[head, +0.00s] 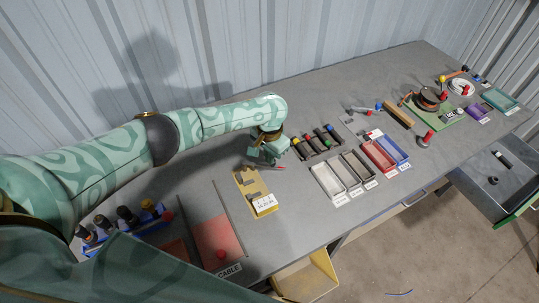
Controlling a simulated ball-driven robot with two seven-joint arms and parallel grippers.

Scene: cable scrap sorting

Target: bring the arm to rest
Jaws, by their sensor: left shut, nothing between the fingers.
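My left arm, patterned in green, reaches in from the left across the grey workbench (320,85). My left gripper (266,163) is at the arm's end, over the middle of the bench. It is shut and appears empty. It is just beyond a yellow-tan block holder (246,187) with a white display. A rack of dark cylinders (316,143) is close to its right. The arm hides part of the bench behind and below it. My right gripper is not in view.
Grey and white trays (328,182), a red tray (377,157) and a blue tray (393,149) line the front edge. A red mat (218,238) marked "CABLE" and a blue tool holder (150,226) are at left. An open drawer (480,178) juts out at right. The back middle is clear.

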